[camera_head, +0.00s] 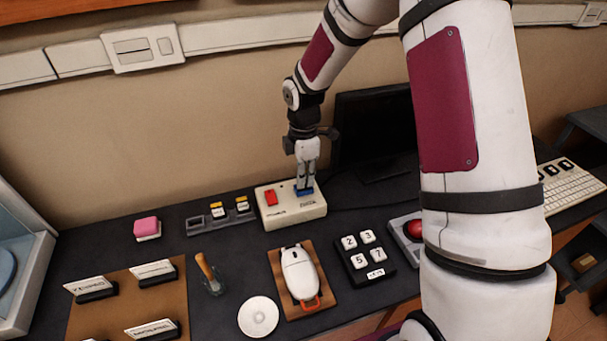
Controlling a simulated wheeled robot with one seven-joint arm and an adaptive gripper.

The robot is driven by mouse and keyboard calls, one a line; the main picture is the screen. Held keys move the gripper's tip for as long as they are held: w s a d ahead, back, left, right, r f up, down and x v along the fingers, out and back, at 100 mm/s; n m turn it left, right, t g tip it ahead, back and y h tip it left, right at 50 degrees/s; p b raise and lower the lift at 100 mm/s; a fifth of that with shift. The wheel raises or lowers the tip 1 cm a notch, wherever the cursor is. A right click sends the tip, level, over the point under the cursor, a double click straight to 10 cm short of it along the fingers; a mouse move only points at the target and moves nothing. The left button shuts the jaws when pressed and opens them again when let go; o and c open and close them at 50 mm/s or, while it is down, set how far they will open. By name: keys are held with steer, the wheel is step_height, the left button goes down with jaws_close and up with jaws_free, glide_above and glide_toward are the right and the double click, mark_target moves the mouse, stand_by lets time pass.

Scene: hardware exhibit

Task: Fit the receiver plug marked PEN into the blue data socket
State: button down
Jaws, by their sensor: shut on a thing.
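A cream box (292,211) stands on the dark table, with a red part on its top left and the blue data socket (303,193) on its top right. My gripper (306,186) points straight down over the blue socket. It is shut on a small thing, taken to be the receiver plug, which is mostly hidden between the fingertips. Its PEN mark cannot be read, and I cannot tell how deep it sits in the socket. A dark rack (222,229) to the left holds two yellow-topped plugs; its left slot looks empty.
A white mouse (299,272) on a brown pad, a disc (258,316), a number keypad (364,259) and a wooden-handled tool (207,272) lie in front. A pink-topped block (147,229) is at left. A dark monitor (373,135) stands behind, right of the gripper.

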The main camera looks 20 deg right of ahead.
steer(key=shift+f, duration=0.55)
steer(key=c, duration=1.1)
jaws_free()
steer(key=shift+o, duration=0.2)
steer(key=shift+r, duration=0.1)
steer(key=shift+r+p, duration=1.45)
steer(key=shift+r, duration=2)
